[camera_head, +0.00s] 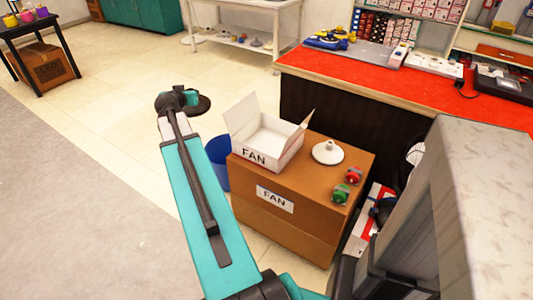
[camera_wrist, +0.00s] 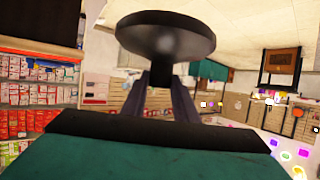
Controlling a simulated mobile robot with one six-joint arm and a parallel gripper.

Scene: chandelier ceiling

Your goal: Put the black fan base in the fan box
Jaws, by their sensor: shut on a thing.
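The black fan base (camera_wrist: 165,33) is a round dark disc on a short stem. My gripper (camera_wrist: 172,88) is shut on the stem, and the disc faces away from the wrist. In the head view the black fan base (camera_head: 204,106) shows at the end of my arm, beside my gripper (camera_head: 188,98), above the tiled floor and to the upper left of the fan box. The fan box (camera_head: 257,158) is a small white open carton marked FAN with its flaps raised. It sits on a large brown carton (camera_head: 300,222). No thing is visible inside it, though its floor shows only in part.
A white round base (camera_head: 328,153) and two small red and green items (camera_head: 340,193) sit right of the fan box. A red-topped counter (camera_head: 430,92) is behind at right. Floor at left is clear.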

